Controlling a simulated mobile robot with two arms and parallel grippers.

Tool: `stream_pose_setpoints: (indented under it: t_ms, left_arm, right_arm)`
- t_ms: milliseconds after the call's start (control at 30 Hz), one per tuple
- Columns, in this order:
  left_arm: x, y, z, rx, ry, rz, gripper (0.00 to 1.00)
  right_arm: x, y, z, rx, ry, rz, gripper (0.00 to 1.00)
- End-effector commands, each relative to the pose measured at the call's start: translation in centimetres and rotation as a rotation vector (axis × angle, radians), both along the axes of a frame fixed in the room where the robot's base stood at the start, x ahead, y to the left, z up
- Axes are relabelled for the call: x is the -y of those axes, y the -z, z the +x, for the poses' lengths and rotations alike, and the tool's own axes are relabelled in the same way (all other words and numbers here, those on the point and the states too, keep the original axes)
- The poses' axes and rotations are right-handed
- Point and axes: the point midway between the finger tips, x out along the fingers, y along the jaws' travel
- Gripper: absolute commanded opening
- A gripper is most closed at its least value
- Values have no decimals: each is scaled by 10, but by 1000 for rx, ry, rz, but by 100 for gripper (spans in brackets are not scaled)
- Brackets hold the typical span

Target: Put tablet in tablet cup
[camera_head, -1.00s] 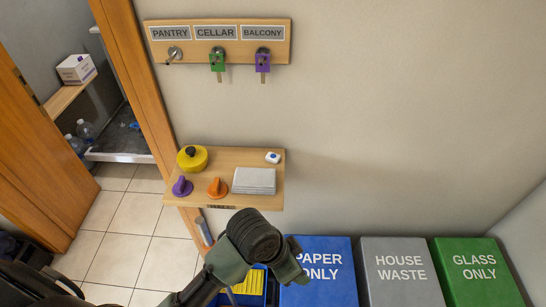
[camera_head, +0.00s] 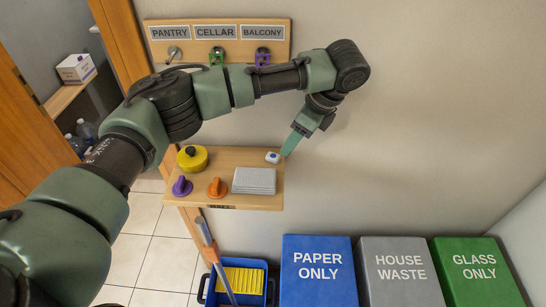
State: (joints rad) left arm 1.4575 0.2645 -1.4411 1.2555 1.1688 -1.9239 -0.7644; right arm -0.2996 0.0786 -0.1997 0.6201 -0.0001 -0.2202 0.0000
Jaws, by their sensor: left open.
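A small white tablet with a blue mark (camera_head: 272,157) lies at the back right corner of the wooden wall shelf (camera_head: 230,199). My left gripper (camera_head: 290,147) comes from above right and points down at the tablet's right side. Its fingertips are very close to the tablet; I cannot tell whether they touch it. The gripper is open. I cannot make out a tablet cup in this view. My right gripper is not in view.
The shelf also holds a yellow round pot (camera_head: 192,157), a purple knob (camera_head: 181,186), an orange knob (camera_head: 217,187) and grey cloths (camera_head: 254,181). Below stand a blue crate (camera_head: 210,291) and blue, grey and green bins. A key rack (camera_head: 217,56) hangs above.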

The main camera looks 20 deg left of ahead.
Motion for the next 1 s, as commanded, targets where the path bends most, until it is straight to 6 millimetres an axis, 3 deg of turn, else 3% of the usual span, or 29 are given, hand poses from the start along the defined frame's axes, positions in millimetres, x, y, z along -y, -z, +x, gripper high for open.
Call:
stream_pose_setpoints:
  t_ms: [333,600,867,1000]
  left_arm:
    - [-17,29,2,-2,-3,4,51]
    - [-30,65,3,-1,-2,2,51]
    - [-31,69,3,1,-1,2,51]
    - [-31,69,3,2,-1,2,15]
  right_arm:
    - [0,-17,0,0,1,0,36]
    - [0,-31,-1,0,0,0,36]
    - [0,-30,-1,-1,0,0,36]
    - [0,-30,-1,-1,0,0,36]
